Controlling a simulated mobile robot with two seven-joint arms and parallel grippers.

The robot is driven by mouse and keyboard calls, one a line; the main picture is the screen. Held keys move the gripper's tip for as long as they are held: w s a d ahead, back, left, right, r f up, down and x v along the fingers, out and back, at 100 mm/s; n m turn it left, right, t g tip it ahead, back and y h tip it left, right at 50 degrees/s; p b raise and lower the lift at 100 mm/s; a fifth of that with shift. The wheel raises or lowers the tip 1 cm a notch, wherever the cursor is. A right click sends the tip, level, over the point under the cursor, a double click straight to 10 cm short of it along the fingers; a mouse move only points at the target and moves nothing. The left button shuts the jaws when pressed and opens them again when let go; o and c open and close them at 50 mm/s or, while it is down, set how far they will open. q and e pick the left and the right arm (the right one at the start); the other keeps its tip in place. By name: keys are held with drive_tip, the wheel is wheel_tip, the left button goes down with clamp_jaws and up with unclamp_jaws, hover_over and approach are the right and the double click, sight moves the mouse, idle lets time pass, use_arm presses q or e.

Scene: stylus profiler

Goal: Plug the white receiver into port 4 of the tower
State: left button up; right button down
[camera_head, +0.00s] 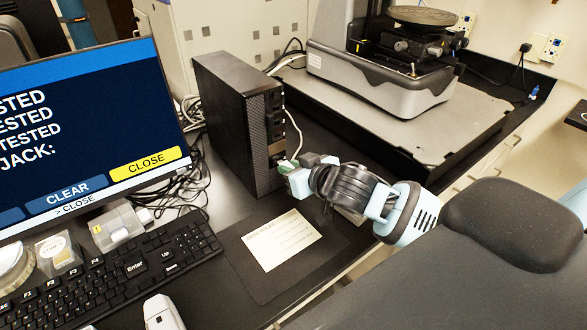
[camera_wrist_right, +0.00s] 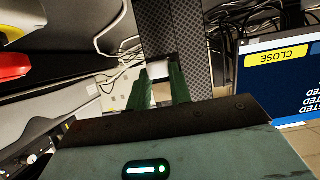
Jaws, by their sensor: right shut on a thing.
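The black tower (camera_head: 235,120) stands upright on the dark bench, right of the monitor. My right gripper (camera_head: 289,167) is at the tower's narrow front face, low down. In the wrist view its two green fingers (camera_wrist_right: 160,92) are shut on a small white piece, the white receiver (camera_wrist_right: 160,91), whose tip points at the tower (camera_wrist_right: 170,35). The fingers and wrist hide most of the receiver in the head view. I cannot tell whether it touches the port, and the port numbers are not readable. My left gripper is in neither view.
A white printed card (camera_head: 280,240) lies on a dark mat before the tower. The monitor (camera_head: 85,130), keyboard (camera_head: 110,275) and loose black cables are left. A thin white cable (camera_head: 297,130) runs by the tower front. The profiler (camera_head: 385,75) stands behind on a grey plate.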

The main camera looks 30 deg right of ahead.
drive_tip(key=shift+w+a, duration=0.1)
drive_tip(key=shift+w, duration=0.65)
drive_tip(key=c, duration=1.2)
unclamp_jaws()
drive_tip(key=shift+s, duration=0.1)
drive_tip(key=shift+c, duration=0.4)
drive_tip(key=s, duration=0.7)
drive_tip(key=shift+d, duration=0.3)
